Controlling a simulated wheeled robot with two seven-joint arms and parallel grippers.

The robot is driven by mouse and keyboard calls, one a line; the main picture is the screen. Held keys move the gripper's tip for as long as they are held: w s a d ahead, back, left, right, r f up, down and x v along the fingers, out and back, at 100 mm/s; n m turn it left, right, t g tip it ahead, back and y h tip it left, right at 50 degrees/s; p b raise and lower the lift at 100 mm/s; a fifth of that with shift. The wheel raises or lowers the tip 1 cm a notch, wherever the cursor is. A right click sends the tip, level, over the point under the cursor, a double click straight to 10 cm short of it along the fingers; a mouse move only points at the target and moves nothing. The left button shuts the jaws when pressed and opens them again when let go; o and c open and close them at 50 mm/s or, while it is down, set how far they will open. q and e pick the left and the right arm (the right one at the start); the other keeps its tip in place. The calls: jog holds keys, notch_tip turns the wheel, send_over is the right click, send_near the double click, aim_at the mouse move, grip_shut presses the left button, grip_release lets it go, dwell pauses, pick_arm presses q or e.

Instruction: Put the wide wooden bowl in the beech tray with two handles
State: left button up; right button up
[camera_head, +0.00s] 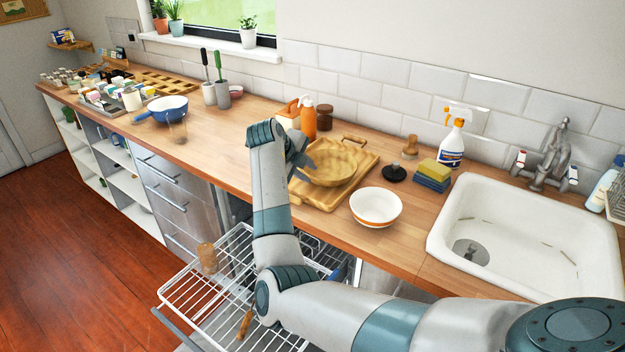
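The wide wooden bowl (335,167) is over the beech tray (362,172) on the counter, upright, and appears to be inside the tray's outline. I cannot tell whether its base touches the tray floor. One tray handle (354,140) shows at the back; the front left part of the tray is partly hidden by my arm. My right gripper (301,162) is at the bowl's left rim, with its fingers pointing down beside or around that rim. Whether they are closed on it is not clear. My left gripper is not in view.
A white and orange bowl (376,206) stands right of the tray, near a black round object (395,173) and sponges (433,175). Orange bottles (308,118) stand behind. An open dishwasher rack (205,290) lies below the counter edge. The sink (525,235) is at right.

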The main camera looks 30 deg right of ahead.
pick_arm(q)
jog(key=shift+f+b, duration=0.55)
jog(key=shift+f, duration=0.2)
pick_arm(e)
jog(key=shift+v, duration=2.6)
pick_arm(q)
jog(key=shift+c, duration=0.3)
